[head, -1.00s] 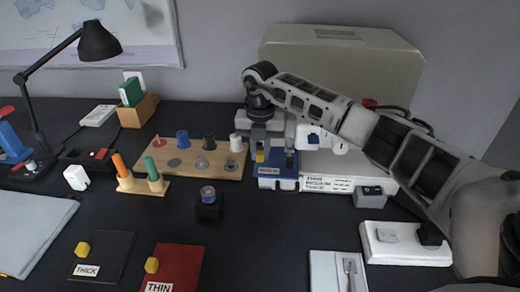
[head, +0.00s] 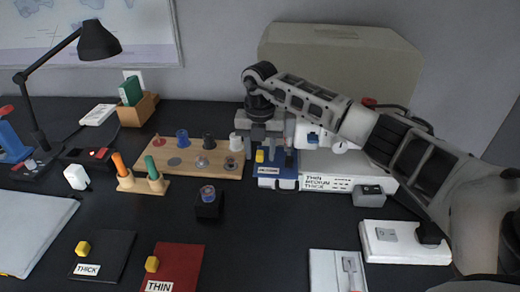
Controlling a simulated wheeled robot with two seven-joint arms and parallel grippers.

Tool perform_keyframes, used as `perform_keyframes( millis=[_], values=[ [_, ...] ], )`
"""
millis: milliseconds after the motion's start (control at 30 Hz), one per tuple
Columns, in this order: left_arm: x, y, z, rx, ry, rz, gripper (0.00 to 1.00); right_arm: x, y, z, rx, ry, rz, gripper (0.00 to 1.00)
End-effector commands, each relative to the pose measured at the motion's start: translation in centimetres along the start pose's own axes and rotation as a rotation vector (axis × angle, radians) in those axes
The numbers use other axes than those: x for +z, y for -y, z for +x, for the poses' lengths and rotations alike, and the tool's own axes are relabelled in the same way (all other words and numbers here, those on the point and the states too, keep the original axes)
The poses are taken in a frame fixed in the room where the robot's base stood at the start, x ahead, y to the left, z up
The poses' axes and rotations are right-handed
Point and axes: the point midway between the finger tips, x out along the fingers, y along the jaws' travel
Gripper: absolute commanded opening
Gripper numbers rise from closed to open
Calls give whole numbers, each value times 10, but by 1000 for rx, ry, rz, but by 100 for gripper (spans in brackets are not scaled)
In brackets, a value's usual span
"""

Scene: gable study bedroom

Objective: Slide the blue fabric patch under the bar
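The blue fabric patch (head: 287,173) lies on the front left of the white machine bed, with a pale label and a yellow knob (head: 260,156) on it. Upright grey parts stand around its back half; I cannot tell which is the bar or whether the patch's far edge is under it. My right gripper (head: 265,141) points down just above and behind the yellow knob. Its two fingers look apart, with nothing held between them. My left gripper is out of view.
The white machine (head: 330,184) bears thickness labels on its front. A wooden board (head: 230,172) with several spools stands close to its left. Black (head: 118,250) and red (head: 187,258) patches with yellow knobs lie at the front.

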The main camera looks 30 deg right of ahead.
Motion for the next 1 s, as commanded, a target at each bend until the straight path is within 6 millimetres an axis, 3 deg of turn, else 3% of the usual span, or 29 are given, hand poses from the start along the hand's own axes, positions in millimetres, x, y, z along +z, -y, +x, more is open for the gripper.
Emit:
perform_keyframes(
  millis=[267, 800, 1000],
  values=[
    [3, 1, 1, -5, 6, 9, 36, 0, 0, -5, 2, 2, 0, 43],
    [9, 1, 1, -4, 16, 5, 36, 0, 0, -125, 2, 3, 0, 43],
    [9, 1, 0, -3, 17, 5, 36, 0, 0, -152, 1, 1, 0, 43]
  ],
)
